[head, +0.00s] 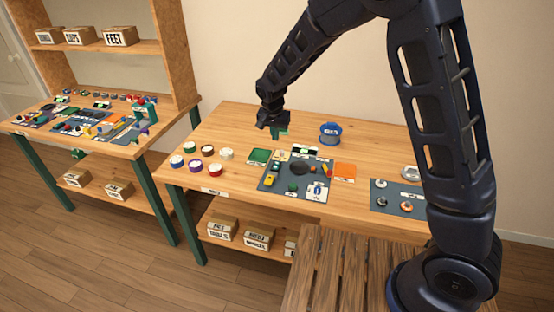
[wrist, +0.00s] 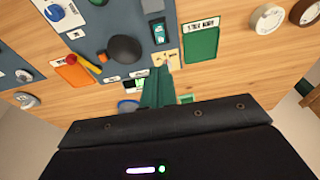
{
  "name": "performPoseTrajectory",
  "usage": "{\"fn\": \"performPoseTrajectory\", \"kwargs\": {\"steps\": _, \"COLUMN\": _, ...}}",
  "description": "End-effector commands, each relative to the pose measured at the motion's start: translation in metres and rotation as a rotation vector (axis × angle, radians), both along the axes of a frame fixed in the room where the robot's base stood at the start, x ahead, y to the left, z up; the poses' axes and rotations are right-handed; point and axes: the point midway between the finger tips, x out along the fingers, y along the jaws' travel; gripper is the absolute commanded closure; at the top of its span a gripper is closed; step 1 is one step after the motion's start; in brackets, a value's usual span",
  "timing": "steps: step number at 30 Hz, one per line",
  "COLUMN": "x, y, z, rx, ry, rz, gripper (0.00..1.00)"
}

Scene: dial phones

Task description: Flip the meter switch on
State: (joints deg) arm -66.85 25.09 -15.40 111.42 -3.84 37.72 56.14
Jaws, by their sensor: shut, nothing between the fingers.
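The dark blue-grey panel (head: 309,187) lies on the middle table and carries several controls. In the wrist view, a small tan plate (wrist: 168,59) with a small part on it lies just ahead of my fingertips. A dark rocker-like switch with a pale green part (wrist: 160,32) is further along the panel's edge. I cannot tell which of these is the meter switch, or its position. My gripper (wrist: 158,74) is shut and empty, its teal fingers close to the tan plate; contact cannot be told. In the head view, my gripper (head: 281,134) is above the table, behind the panel.
A round black knob (wrist: 125,49), an orange pad (wrist: 73,72) and a green pad (wrist: 201,45) are near my fingers. A blue round holder (head: 330,133) stands behind the panel. Several tape rolls (head: 208,151) lie left; a second panel (head: 397,197) lies right.

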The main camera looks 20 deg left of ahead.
Motion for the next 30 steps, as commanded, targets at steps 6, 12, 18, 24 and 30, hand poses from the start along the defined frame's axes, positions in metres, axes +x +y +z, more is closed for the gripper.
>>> {"fn": "performPoseTrajectory", "kwargs": {"steps": 6, "x": 0.0, "y": 0.0, "z": -0.001, "rx": 0.0, "ry": 0.0, "rz": 0.0, "gripper": 1.0}}
{"fn": "performPoseTrajectory", "kwargs": {"steps": 12, "x": 0.004, "y": -0.001, "z": -0.019, "rx": -0.002, "ry": 0.002, "rz": 0.0, "gripper": 1.0}}
{"fn": "performPoseTrajectory", "kwargs": {"steps": 18, "x": 0.01, "y": -0.001, "z": -0.053, "rx": -0.003, "ry": 0.002, "rz": -0.001, "gripper": 1.0}}
{"fn": "performPoseTrajectory", "kwargs": {"steps": 24, "x": 0.017, "y": -0.001, "z": -0.088, "rx": -0.003, "ry": 0.002, "rz": -0.001, "gripper": 1.0}}
{"fn": "performPoseTrajectory", "kwargs": {"steps": 30, "x": 0.023, "y": -0.001, "z": -0.117, "rx": -0.002, "ry": 0.002, "rz": 0.0, "gripper": 1.0}}
